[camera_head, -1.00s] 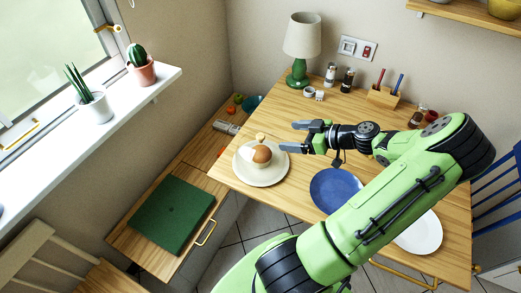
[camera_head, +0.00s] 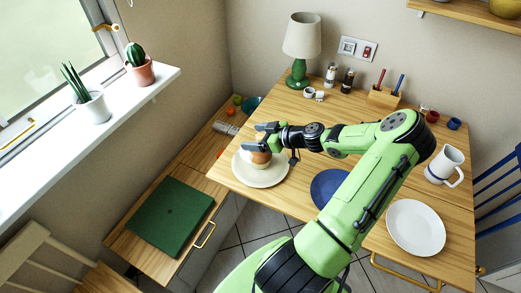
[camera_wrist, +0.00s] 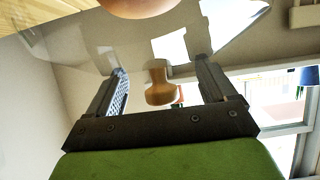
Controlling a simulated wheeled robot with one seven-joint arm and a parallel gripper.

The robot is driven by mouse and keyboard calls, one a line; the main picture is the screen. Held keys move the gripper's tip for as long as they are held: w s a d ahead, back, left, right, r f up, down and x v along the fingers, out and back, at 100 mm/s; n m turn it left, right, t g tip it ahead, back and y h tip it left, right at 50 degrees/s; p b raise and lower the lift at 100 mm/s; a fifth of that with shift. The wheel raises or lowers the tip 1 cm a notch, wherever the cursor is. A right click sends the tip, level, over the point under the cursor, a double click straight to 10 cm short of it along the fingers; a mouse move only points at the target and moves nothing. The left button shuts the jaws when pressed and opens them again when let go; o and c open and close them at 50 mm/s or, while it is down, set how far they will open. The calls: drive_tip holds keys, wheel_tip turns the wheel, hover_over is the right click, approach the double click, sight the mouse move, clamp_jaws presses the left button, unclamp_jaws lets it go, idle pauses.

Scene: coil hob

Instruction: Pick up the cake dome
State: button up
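The cake dome (camera_head: 247,160) is a clear cover standing on a pale round plate (camera_head: 268,180) at the table's left end. A round brown food item (camera_head: 260,158) shows through it. Its wooden knob (camera_wrist: 158,88) is in the middle of the wrist view. My gripper (camera_head: 259,137) is at the top of the dome, with its fingers spread. In the wrist view my gripper (camera_wrist: 161,75) has one finger on each side of the knob, with a visible gap on both sides. In the head view the fingers mostly hide the knob.
A blue plate (camera_head: 326,188) and a white plate (camera_head: 416,228) lie to the right, partly beside my arm. A white jug (camera_head: 444,166) stands at the right. A green lamp (camera_head: 299,72) stands behind. A low bench with a green cushion (camera_head: 171,216) is at the left.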

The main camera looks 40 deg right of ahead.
drive_tip(key=shift+s+f, duration=0.1)
drive_tip(key=shift+f, duration=0.05)
clamp_jaws()
idle(0.4)
